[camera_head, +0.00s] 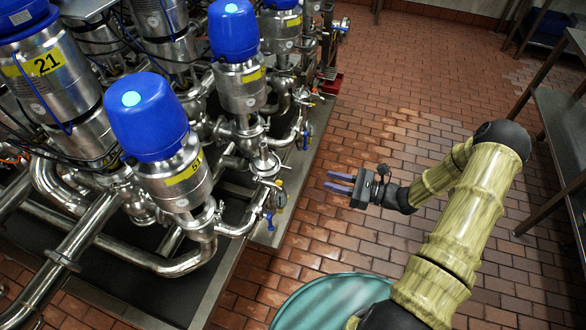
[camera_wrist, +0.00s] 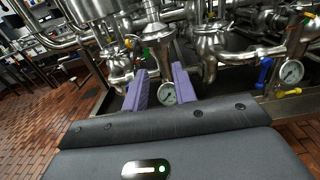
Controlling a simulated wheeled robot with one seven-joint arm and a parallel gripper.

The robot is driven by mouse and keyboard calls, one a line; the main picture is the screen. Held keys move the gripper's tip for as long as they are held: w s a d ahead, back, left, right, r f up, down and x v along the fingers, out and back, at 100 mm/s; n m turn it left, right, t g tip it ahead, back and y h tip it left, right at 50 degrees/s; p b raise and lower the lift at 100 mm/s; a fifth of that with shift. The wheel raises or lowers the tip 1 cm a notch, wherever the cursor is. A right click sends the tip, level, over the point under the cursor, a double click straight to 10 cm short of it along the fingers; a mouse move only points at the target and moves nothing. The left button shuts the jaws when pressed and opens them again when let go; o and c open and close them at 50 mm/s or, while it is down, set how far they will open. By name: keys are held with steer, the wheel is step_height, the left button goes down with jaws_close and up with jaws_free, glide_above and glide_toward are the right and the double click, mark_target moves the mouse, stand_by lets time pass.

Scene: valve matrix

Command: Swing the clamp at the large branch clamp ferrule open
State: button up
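My gripper (camera_head: 331,181) hangs over the brick floor to the right of the valve assembly, with its purple fingers pointing left at it. In the wrist view the two fingers of my gripper (camera_wrist: 159,72) stand apart with nothing held between them. A steel branch with a flared, clamped joint (camera_wrist: 156,33) rises beyond the fingertips; it looks like the large branch clamp ferrule. In the head view the likely same branch joint (camera_head: 265,163) is left of my gripper, clear of the fingers. The clamp's own latch is too small to make out.
A pressure gauge (camera_wrist: 167,94) shows between the fingers, and another gauge (camera_wrist: 291,72) is at right. Blue-capped valves (camera_head: 149,117) and pipes crowd the left. A green round surface (camera_head: 330,302) is below my arm. A metal shelf (camera_head: 562,130) stands at right. Floor between is clear.

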steer(key=p+x, duration=0.1)
steer(key=x, duration=1.1)
steer(key=shift+a, duration=0.35)
steer(key=shift+w, duration=0.1)
jaws_close()
